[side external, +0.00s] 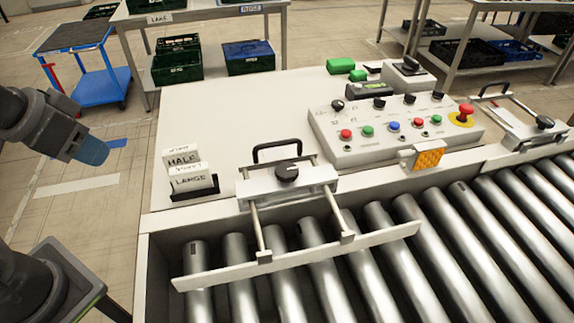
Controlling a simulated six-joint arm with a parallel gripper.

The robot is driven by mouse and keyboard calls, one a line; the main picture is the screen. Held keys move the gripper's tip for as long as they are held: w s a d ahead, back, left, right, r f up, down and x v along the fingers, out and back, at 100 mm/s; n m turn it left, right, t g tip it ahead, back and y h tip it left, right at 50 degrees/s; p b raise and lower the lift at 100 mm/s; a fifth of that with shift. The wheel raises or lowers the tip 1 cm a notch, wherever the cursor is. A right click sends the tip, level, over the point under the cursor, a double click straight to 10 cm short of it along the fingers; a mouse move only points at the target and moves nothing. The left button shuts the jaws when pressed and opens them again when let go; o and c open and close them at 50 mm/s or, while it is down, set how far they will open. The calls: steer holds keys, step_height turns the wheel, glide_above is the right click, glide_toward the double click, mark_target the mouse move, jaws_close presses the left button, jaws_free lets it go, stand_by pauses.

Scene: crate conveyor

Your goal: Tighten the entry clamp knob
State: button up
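A clamp (310,187) with a black round knob (287,172) sits on the near edge of the white worktop at the left end of the rollers. Two rods run from it to a long pale guide rail (385,238) lying across above the rollers. A black handle (276,147) stands behind the knob. A similar clamp (520,130) with its own black knob (545,122) is at the right edge; no label shows which one is the entry clamp. Parts of my arm show at the left, away from both knobs.
A control panel (345,154) with buttons, dials and a red emergency stop (466,112) stands between the clamps. An orange reflector or lamp (429,158) is on the front edge. A card holder (196,193) with lettered cards stands left of the near clamp. Steel rollers (420,235) fill the front.

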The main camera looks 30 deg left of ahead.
steer(key=shift+o, duration=0.7)
steer(key=shift+w+r, duration=0.1)
steer(key=shift+r, duration=0.05)
steer(key=o, duration=0.4)
steer(key=shift+g, duration=0.6)
steer(key=w+d+r, duration=0.1)
steer(key=w+r, duration=0.1)
steer(key=w, duration=0.1)
steer(key=w+d+r, duration=0.1)
steer(key=r, duration=0.1)
steer(key=shift+w+d, duration=0.35)
steer(key=w+d+r+n+g, duration=0.1)
steer(key=w+d+r+g, duration=0.15)
steer(key=w+d, duration=0.4)
steer(key=n+g, duration=0.1)
steer(key=g, duration=0.1)
glide_above(287, 169)
step_height(287, 169, down, 3)
step_height(287, 169, down, 13)
steer(key=shift+f, duration=0.2)
steer(key=c, duration=0.9)
